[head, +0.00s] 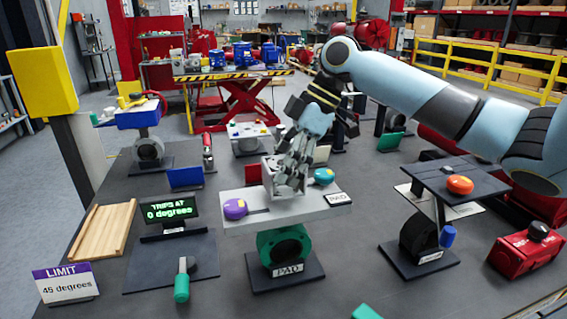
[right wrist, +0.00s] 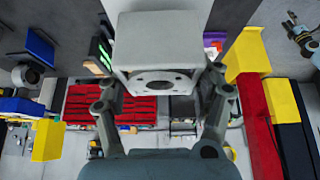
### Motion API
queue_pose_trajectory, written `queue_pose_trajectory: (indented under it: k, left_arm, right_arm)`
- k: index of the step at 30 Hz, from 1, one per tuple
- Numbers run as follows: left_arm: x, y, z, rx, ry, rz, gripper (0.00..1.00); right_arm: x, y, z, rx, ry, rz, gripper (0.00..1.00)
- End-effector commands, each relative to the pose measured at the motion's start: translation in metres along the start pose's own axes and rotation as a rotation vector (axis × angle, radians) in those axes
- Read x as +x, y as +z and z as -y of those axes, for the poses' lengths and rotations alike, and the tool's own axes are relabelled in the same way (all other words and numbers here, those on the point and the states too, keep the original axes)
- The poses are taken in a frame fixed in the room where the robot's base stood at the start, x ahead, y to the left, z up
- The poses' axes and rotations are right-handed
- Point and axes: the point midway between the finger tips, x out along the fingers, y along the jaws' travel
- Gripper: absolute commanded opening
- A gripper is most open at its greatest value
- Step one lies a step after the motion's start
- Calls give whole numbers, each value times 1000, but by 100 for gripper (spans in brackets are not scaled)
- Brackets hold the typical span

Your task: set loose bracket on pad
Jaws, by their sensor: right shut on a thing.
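The loose bracket (head: 269,172) is a light grey metal piece, partly hidden behind my fingers in the head view. In the right wrist view the bracket (right wrist: 160,40) shows a flange with a large round hole and small holes, between the fingers. My right gripper (head: 291,180) points down and is shut on the bracket. The pad (head: 305,210) is a pale grey plate on a green valve body (head: 284,246) with a "PAD" label. The bracket is over the pad's middle; I cannot tell whether they touch. My left gripper is not in view.
A purple knob (head: 235,209) and a teal knob (head: 323,176) sit on the pad's left and right parts. A dark plate with an orange knob (head: 460,185) stands to the right. A "0 degrees" display (head: 170,210) and a wooden board (head: 103,230) are left.

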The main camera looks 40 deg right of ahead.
Motion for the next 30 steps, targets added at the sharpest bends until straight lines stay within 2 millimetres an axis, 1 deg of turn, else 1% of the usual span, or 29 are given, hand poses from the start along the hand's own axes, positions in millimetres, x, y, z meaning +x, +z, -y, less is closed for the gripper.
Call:
queue_pose_trajectory:
  k: [10,20,30]
  left_arm:
    - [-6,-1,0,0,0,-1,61]
    - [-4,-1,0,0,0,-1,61]
    - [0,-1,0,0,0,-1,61]
  right_arm:
    - [-1,-1,0,-2,5,-1,13]
    - [0,0,0,-2,5,-1,13]
    - [7,4,0,-2,5,-1,13]
